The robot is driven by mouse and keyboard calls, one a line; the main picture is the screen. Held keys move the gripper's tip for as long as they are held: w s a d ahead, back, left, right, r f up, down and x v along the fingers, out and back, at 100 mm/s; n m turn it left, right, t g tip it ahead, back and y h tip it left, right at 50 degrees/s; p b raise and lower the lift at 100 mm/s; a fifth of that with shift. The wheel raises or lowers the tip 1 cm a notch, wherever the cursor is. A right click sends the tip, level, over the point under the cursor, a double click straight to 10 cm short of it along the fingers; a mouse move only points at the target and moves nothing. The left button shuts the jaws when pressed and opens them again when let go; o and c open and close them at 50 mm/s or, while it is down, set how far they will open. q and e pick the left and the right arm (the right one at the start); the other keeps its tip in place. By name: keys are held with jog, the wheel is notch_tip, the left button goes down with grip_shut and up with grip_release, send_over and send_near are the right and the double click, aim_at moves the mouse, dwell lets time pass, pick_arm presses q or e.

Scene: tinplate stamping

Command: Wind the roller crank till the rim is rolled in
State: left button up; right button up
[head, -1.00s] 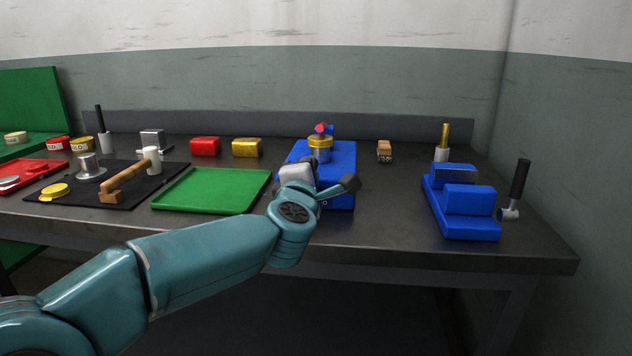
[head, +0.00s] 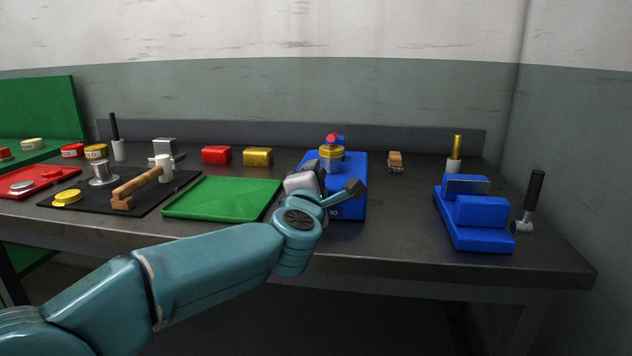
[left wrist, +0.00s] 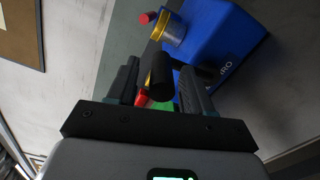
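The blue machine (head: 350,188) stands at the back middle of the bench. A round tin with a gold rim (head: 331,157) sits on it, under a small red roller part (head: 332,139). The left wrist view also shows the machine (left wrist: 222,45) and the tin (left wrist: 173,32). My left gripper (head: 314,171) is at the machine's left front side. In the left wrist view its fingers (left wrist: 160,88) stand apart on either side of a black cylindrical handle (left wrist: 159,70), with visible gaps. My right gripper is not in view.
A green tray (head: 222,199) lies left of the machine, with red (head: 216,155) and yellow (head: 257,156) blocks behind. A mallet (head: 140,186) lies on a black mat. A second blue device (head: 472,228) with a black-handled lever (head: 530,200) stands right. Bench between is mostly clear.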

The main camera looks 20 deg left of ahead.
pick_arm(q)
jog(key=shift+s, duration=0.1)
jog(key=p+v, duration=0.1)
jog(key=v, duration=1.5)
jog(key=shift+d, duration=0.1)
